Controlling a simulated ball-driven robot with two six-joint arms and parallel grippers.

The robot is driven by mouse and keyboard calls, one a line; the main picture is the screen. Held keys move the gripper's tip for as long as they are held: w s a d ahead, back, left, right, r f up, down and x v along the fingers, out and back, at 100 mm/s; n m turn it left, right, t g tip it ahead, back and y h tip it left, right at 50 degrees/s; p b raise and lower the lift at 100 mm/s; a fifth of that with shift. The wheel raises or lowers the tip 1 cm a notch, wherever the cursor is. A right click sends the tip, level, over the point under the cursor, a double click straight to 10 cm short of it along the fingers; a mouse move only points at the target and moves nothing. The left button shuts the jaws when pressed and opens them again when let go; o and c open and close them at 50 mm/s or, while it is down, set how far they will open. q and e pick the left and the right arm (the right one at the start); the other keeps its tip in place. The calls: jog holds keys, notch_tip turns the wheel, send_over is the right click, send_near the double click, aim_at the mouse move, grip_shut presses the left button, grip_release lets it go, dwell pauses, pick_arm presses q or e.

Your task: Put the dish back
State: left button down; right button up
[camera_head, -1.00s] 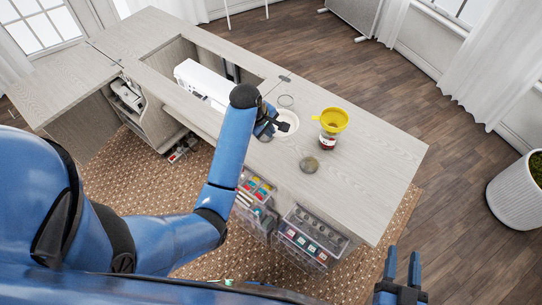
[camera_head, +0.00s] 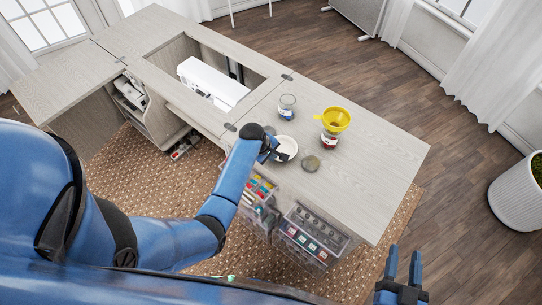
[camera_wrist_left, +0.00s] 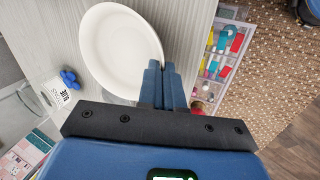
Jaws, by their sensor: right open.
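The white round dish (camera_head: 286,147) is at the front edge of the pale wooden cabinet top (camera_head: 370,150). My left gripper (camera_head: 270,150) is at the dish's left side. In the left wrist view the dish (camera_wrist_left: 115,45) shows its whole upper face, and the fingers of my left gripper (camera_wrist_left: 161,75) are close together at its rim, pinching it. Whether the dish touches the top or hangs just above it I cannot tell. My right gripper (camera_head: 403,275) is open and empty at the lower right, away from the cabinet.
A glass jar (camera_head: 287,107) with blue contents stands behind the dish. A yellow funnel (camera_head: 335,119) sits on a red-labelled jar (camera_head: 329,140). A grey-brown round object (camera_head: 311,163) lies beside the dish. Clear drawers (camera_head: 310,238) stand below the front edge. The top's right end is clear.

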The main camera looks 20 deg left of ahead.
pick_arm(q)
jog(key=shift+f, duration=0.45)
jog(key=c, duration=1.8)
grip_release()
jog(key=shift+f, duration=0.1)
jog(key=o, duration=0.5)
